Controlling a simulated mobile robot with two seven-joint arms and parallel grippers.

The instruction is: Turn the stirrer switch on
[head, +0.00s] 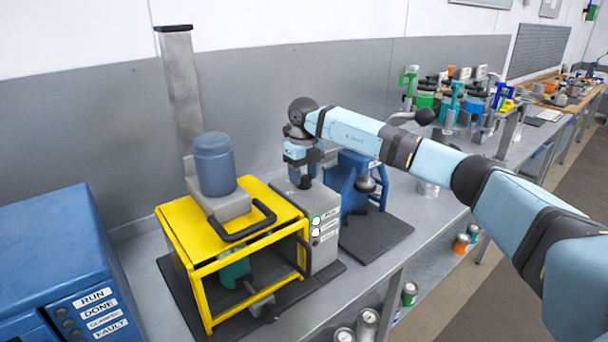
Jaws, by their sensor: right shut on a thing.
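The stirrer is a yellow guard frame (192,240) with a blue-grey motor (214,165) above it and a grey column behind. A grey control box (323,240) with a column of small labelled indicators stands against its right side. My right gripper (304,181) points down at the top of this box and is shut on a small dark part there, apparently the stirrer switch. The fingers hide most of that part, so its position cannot be read. My left gripper is not in view.
A blue machine (50,245) with RUN, DONE and FAULT labels stands at the left. A blue press-like device (349,180) on a dark base is close to the right of the gripper. Several drum devices stand farther along the bench. Cans stand below the bench.

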